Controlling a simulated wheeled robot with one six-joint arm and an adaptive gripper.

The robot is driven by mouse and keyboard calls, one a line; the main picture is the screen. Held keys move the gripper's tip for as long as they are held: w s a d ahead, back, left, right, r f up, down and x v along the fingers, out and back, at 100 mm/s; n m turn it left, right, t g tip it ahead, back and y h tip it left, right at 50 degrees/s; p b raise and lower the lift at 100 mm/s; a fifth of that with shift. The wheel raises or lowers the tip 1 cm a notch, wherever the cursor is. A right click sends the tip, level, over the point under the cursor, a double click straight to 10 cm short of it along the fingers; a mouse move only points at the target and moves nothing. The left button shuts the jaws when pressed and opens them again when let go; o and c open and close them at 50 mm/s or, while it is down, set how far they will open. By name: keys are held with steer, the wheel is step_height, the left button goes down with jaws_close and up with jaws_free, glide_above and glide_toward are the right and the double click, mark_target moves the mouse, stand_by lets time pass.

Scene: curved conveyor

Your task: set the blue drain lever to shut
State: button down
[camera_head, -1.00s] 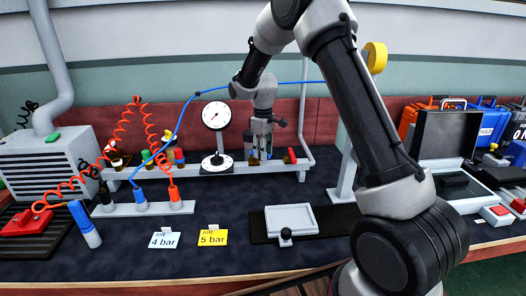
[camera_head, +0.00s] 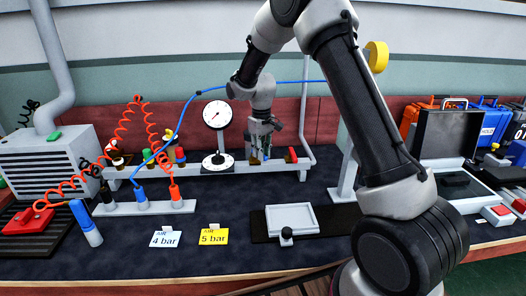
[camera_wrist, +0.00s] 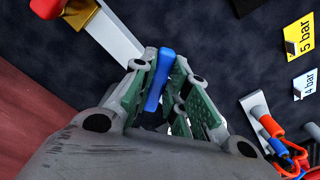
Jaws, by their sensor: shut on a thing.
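The blue drain lever (camera_wrist: 158,80) shows in the wrist view as a blue bar lying between the two fingers of my gripper (camera_wrist: 158,92). The fingers are shut on it, with green pads on either side. In the head view my gripper (camera_head: 261,146) points down at the manifold rail (camera_head: 225,168), right of the round gauge. There the lever is mostly hidden by the fingers, so its exact angle is hard to tell.
A red lever (camera_head: 292,155) stands on the rail just right of my gripper. The gauge (camera_head: 217,115) stands close on the left. A blue hose (camera_head: 205,92) arches behind the arm. Cards reading 4 bar (camera_head: 165,239) and 5 bar (camera_head: 213,236) lie in front.

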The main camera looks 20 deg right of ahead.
steer(key=shift+a+m, duration=0.4)
steer(key=shift+m, duration=0.75)
steer(key=shift+a+m, duration=0.4)
steer(key=shift+m, duration=0.7)
steer(key=shift+a+m, duration=0.4)
steer(key=shift+m, duration=0.75)
steer(key=c, duration=1.4)
jaws_free()
steer(key=shift+s, duration=0.1)
step_height(320, 180, up, 12)
steer(key=shift+r, duration=0.1)
